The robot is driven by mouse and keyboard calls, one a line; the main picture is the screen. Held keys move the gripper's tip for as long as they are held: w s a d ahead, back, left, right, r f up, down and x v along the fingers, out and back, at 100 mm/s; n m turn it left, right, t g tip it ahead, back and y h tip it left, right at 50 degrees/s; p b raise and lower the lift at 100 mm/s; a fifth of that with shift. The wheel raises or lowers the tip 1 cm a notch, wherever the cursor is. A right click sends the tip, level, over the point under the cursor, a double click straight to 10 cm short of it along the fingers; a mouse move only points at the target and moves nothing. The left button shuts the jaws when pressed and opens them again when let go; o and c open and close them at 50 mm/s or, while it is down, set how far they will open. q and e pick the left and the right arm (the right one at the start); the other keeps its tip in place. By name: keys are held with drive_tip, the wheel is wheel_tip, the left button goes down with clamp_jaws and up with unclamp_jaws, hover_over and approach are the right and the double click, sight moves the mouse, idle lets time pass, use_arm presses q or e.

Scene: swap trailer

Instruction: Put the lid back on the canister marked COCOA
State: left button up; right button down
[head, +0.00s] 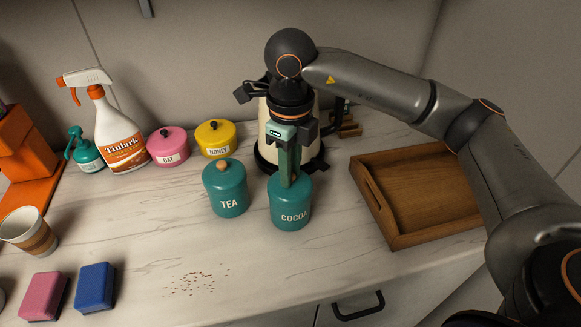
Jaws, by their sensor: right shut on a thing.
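The teal canister marked COCOA (291,215) stands upright on the counter. My right gripper (290,180) points straight down over it, with its fingers shut at the canister's top. It is shut on the small knob of the teal lid (303,184), and the fingers mostly hide that knob. The lid is level at the canister's mouth; I cannot tell whether it is fully seated. A matching teal canister marked TEA (226,195) stands just left, lidded, with a wooden knob. My left gripper is not in view.
A cream kettle-like vessel (264,135) stands close behind my right gripper. A wooden tray (398,241) lies to the right. Pink OAT (168,148) and yellow HONEY (215,140) canisters stand behind left. Crumbs (198,281), two sponges (95,287) and a cup (28,232) are in front and left.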

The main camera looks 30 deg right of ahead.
drive_tip(key=shift+c, duration=0.8)
unclamp_jaws()
drive_tip(key=shift+r, duration=0.1)
drive_tip(key=shift+r+p, duration=2.3)
drive_tip(key=shift+r, duration=1.1)
drive_tip(key=shift+c, duration=0.4)
clamp_jaws()
